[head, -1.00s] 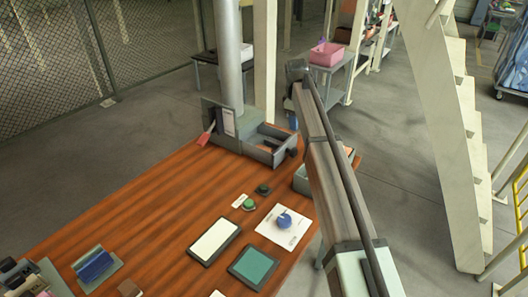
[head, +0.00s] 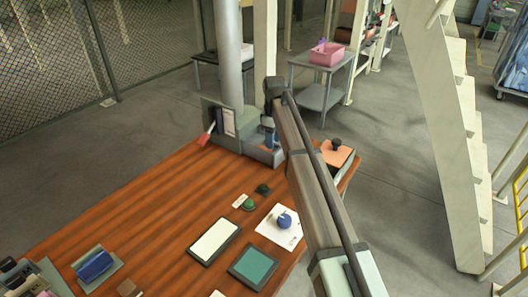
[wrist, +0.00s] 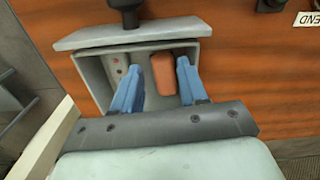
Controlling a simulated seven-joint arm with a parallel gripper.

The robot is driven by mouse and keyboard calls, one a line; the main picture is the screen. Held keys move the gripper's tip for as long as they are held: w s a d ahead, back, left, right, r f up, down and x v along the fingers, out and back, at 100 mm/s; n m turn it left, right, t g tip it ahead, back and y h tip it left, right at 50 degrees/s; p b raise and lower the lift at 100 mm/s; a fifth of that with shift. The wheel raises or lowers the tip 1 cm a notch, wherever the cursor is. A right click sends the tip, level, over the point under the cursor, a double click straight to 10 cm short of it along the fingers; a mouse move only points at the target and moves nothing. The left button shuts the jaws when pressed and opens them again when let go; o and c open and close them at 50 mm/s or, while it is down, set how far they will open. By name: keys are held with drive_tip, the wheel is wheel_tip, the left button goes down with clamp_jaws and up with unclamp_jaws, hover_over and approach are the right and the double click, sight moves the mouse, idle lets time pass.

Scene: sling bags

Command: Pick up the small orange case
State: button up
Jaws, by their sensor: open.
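The small orange case (wrist: 164,74) lies inside an open grey drawer in the wrist view. It has rounded corners and shows between the blue fingers of my gripper (wrist: 157,60), nearer the right finger. The fingers are open and apart, reaching over or into the drawer; I cannot tell how deep. In the head view my gripper (head: 268,133) points down at the grey drawer unit (head: 228,135) at the table's far end. The case is hidden there.
The drawer front (wrist: 135,36) with its black knob (wrist: 127,12) stands beyond the fingers. An orange-topped box with a black knob (head: 337,154) is right of my arm. A white pad (head: 215,240), green pad (head: 254,265) and blue knob (head: 284,220) lie on the wooden table (head: 150,210).

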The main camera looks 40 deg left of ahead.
drive_tip(key=shift+s+a+f, duration=0.1)
drive_tip(key=shift+a+f, duration=0.05)
drive_tip(key=shift+f, duration=2.55)
drive_tip(key=shift+c, duration=0.2)
drive_tip(key=c, duration=0.7)
drive_tip(key=shift+o, duration=0.2)
